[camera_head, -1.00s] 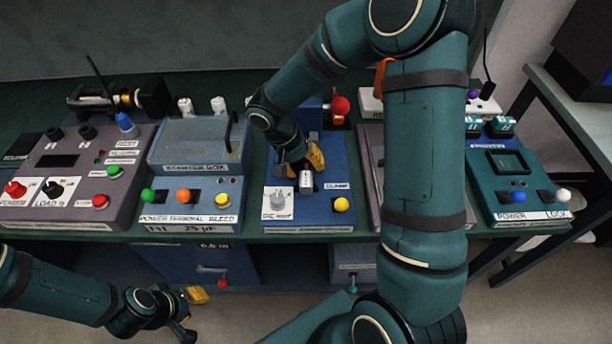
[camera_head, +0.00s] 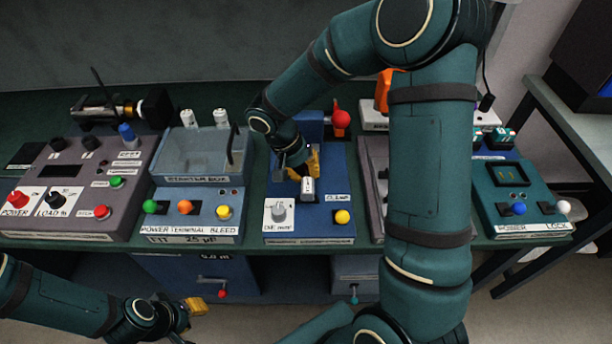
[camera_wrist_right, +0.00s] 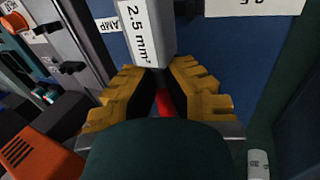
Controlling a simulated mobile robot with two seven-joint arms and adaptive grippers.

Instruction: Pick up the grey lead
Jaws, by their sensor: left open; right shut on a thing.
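A pale grey block (camera_wrist_right: 147,30) labelled "2.5 mm²" is in the right wrist view, with a narrow red part (camera_wrist_right: 165,103) below it between the fingers. I cannot tell whether this is the grey lead, and no other lead is clear. My right gripper (camera_wrist_right: 166,80) is shut on this piece, its yellow pads close on both sides. In the head view my right gripper (camera_head: 306,164) is over the blue clamp unit (camera_head: 315,215), with the white label (camera_head: 308,187) below it. My left gripper (camera_head: 190,318) is open and empty, low at the left, in front of the bench.
A grey power unit (camera_head: 70,205) and a blue unit with a clear-sided box (camera_head: 192,155) stand left of the clamp unit. A teal lock unit (camera_head: 515,190) is at the right. A red ball knob (camera_head: 341,119) rises behind the gripper. My right arm hides part of the bench.

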